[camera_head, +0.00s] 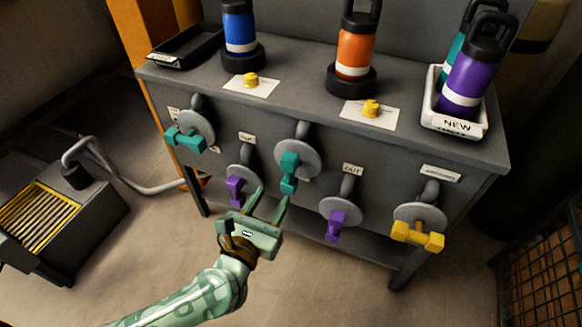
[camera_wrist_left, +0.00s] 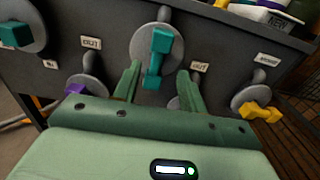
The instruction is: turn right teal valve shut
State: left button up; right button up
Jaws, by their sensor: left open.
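The right teal valve (camera_head: 289,172) is on the front of the grey bench, its handle hanging roughly upright before a round grey disc. In the left wrist view the teal handle (camera_wrist_left: 160,45) stands above my fingertips, its lower end between them in the picture. My left gripper (camera_head: 270,196) is open and empty, just below and in front of this handle; it also shows in the wrist view (camera_wrist_left: 160,74). I cannot tell whether a finger touches the handle. The left teal valve (camera_head: 186,139) has its handle lying roughly crosswise. My right gripper is not in view.
A purple valve (camera_head: 235,188) and another purple valve (camera_head: 336,225) flank the right teal one, lower down. A yellow valve (camera_head: 417,235) is at the right. Blue (camera_head: 239,30) and orange (camera_head: 355,50) bottles stand on top, beside a white NEW tray (camera_head: 452,124).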

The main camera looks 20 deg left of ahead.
aim_at(287, 172)
pick_arm(q)
jog(key=w, duration=0.5)
jog(key=shift+d+f+b, duration=0.1)
jog(key=shift+f+b, duration=0.05)
jog(key=shift+b, duration=0.25)
jog(key=w+b, duration=0.1)
jog(key=w, duration=0.4)
jog(key=shift+w, duration=0.3)
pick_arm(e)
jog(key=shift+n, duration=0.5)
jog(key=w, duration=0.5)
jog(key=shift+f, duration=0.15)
pick_arm(q)
jog(key=shift+d, duration=0.1)
jog(key=c, duration=0.7)
